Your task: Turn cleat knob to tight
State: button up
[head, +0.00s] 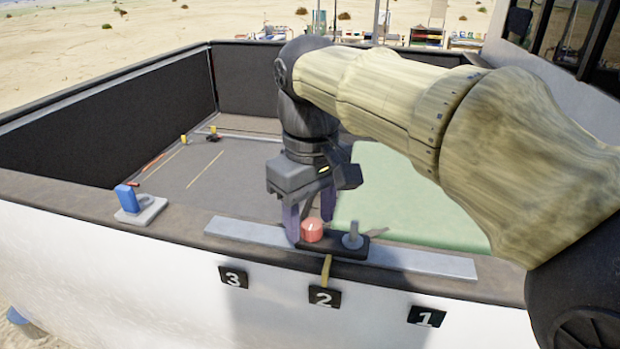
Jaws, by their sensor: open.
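A red-pink round knob (312,230) sits on a small black cleat base (334,246) on the wall's top edge, above the label "2". A grey peg (352,237) stands on the same base, right of the knob. My gripper (308,219) points down right at the knob, its purple fingers apart. One finger shows left of the knob and the other behind or right of it. I cannot tell whether either finger touches it. A yellow strap (326,268) hangs from the base down the wall's outer face.
A grey rail (425,264) runs along the wall top under the base. A blue lever on a white plate (142,211) stands at the left. Labels "3" (234,278) and "1" (427,317) flank "2". Inside the dark bed (190,195), small yellow items and a green panel (420,205) lie.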

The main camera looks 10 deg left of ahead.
aim_at(309, 223)
notch_tip(309, 223, up, 17)
jog(key=p, duration=0.4)
jog(key=shift+r, duration=0.15)
dwell(0.3)
jog(key=shift+a, duration=0.1)
dwell(0.3)
